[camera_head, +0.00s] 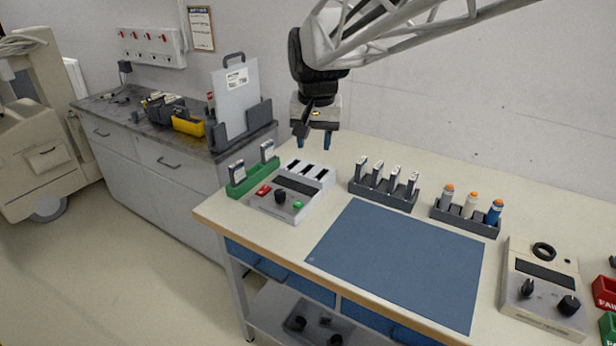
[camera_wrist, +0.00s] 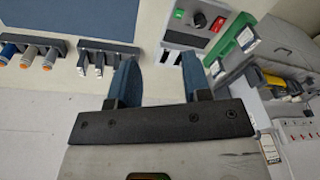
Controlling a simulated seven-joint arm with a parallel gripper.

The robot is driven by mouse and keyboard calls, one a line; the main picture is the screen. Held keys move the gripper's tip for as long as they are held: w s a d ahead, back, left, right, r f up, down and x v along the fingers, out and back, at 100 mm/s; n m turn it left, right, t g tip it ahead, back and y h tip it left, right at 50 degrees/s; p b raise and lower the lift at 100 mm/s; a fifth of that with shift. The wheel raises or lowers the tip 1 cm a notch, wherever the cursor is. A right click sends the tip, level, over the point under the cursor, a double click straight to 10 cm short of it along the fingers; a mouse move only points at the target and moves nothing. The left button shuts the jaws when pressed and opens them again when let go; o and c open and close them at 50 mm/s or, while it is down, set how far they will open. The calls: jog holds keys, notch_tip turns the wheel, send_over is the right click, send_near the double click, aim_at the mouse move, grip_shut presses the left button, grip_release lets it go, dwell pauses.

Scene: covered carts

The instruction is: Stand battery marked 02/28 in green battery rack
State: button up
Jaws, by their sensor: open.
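The green battery rack (camera_head: 254,181) stands at the left end of the bench, beside a white charger box (camera_head: 283,209). Two upright batteries (camera_head: 237,172) stand in the green rack. A dark rack (camera_head: 382,199) behind the blue mat holds several upright batteries (camera_head: 377,173). Their markings are too small to read, so I cannot tell which one is 02/28. My gripper (camera_head: 313,142) is open and empty, above the bench behind the charger. In the wrist view, the gripper fingers (camera_wrist: 160,78) are apart, with the green rack (camera_wrist: 236,40) at the right and the dark rack (camera_wrist: 110,47) at the left.
A second dark rack (camera_head: 465,220) holds several cylinders at the right. A beige tester (camera_head: 543,286) and red and green bins (camera_head: 606,292) stand at the right end. The blue mat (camera_head: 400,262) is clear. A grey side counter (camera_head: 170,135) with a tall panel stands at the left.

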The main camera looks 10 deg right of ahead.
jog(key=s+d+f+n, duration=0.1)
jog(key=s+f, duration=0.2)
jog(key=s, duration=0.9)
jog(key=s+d+f+n+t, duration=0.1)
jog(key=s+f, duration=0.3)
jog(key=s, duration=0.9)
jog(key=shift+f+n, duration=0.25)
jog(key=shift+n, duration=0.55)
